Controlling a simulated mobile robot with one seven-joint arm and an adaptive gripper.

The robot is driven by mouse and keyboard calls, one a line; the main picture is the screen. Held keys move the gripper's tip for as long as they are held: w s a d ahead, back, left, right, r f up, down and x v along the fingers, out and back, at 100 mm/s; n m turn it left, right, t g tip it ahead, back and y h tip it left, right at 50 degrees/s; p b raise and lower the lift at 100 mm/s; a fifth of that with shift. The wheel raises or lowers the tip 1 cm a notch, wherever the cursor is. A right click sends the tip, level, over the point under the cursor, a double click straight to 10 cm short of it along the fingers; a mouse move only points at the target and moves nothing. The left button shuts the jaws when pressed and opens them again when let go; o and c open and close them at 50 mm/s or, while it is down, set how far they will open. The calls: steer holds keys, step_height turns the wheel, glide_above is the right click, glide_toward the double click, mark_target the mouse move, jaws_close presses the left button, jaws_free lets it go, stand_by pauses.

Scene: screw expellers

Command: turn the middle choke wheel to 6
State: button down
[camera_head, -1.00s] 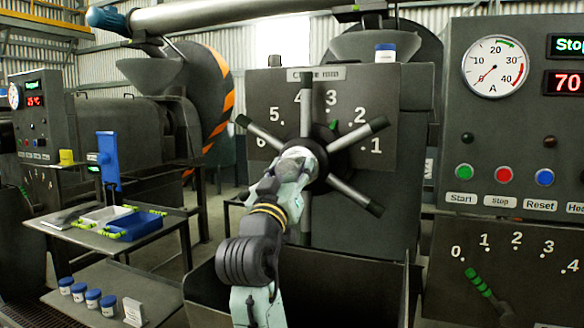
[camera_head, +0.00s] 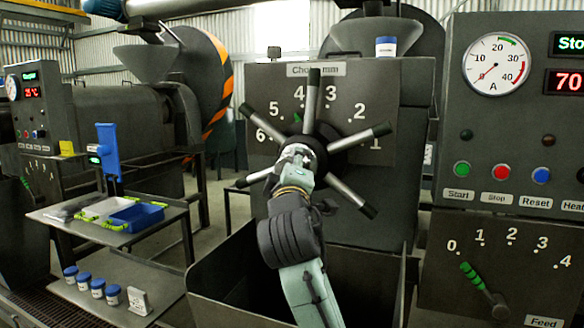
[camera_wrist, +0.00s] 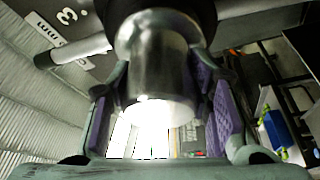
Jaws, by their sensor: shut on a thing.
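The choke wheel (camera_head: 325,140) is on the grey machine front, with several silver, dark-tipped spokes around a dark hub. A small green mark (camera_head: 297,117) shows at the hub's upper left, toward 5. My gripper (camera_head: 299,153) is at the wheel's centre, hiding part of the hub. In the wrist view, its purple-padded fingers (camera_wrist: 165,105) are shut around the wheel's silver centre knob (camera_wrist: 155,65).
A control panel (camera_head: 510,185) with buttons and a gauge stands at the right, above a feed lever (camera_head: 478,280). A side table (camera_head: 75,228) with a blue tray (camera_head: 138,217) stands at the left, several jars below. An open bin (camera_head: 235,268) lies below the wheel.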

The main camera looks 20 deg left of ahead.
steer(key=n+g, duration=0.1)
steer(key=n, duration=0.1)
steer(key=n+g, duration=0.1)
steer(key=n, duration=0.2)
steer(key=shift+r+n, duration=0.1)
steer(key=shift+n, duration=0.2)
steer(key=shift+n+g+h, duration=0.7)
steer(key=shift+n, duration=1.1)
steer(key=c, duration=0.8)
jaws_free()
steer(key=v, duration=1.2)
